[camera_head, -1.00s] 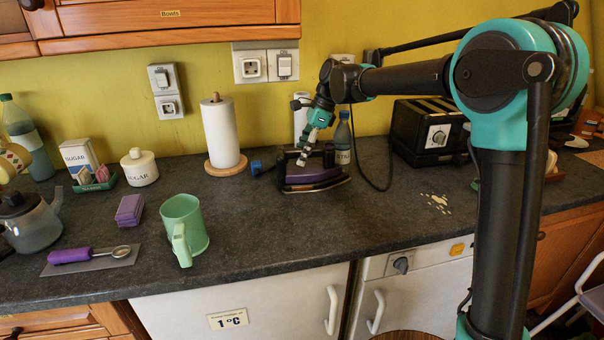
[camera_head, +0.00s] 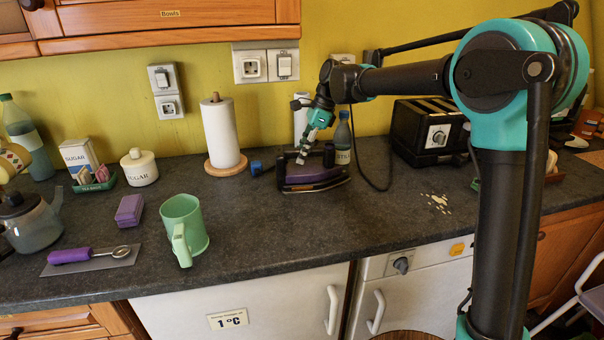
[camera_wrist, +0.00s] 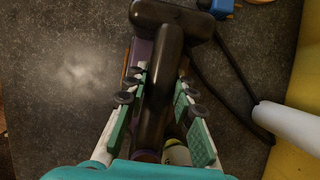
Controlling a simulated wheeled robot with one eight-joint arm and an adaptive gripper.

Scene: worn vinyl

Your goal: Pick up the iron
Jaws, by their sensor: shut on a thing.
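The iron is purple and black and shows at the back of the dark worktop, its purple body (camera_head: 316,172) below my gripper (camera_head: 304,154). The wrist view shows the iron's black handle (camera_wrist: 163,72) lying between the two rows of finger pads of my gripper (camera_wrist: 161,84), which is shut on it. The sole of the iron is at or just above the worktop; I cannot tell whether it is clear of it. Much of its body is hidden under the handle and fingers in the wrist view.
A bottle (camera_head: 342,138) stands close behind the iron. A paper towel roll (camera_head: 221,134) stands to its left, and a black toaster (camera_head: 428,132) to its right. A blue plug (camera_head: 256,168) and a dark cord lie nearby. A green mug (camera_head: 184,228) stands front left. Worktop in front is clear.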

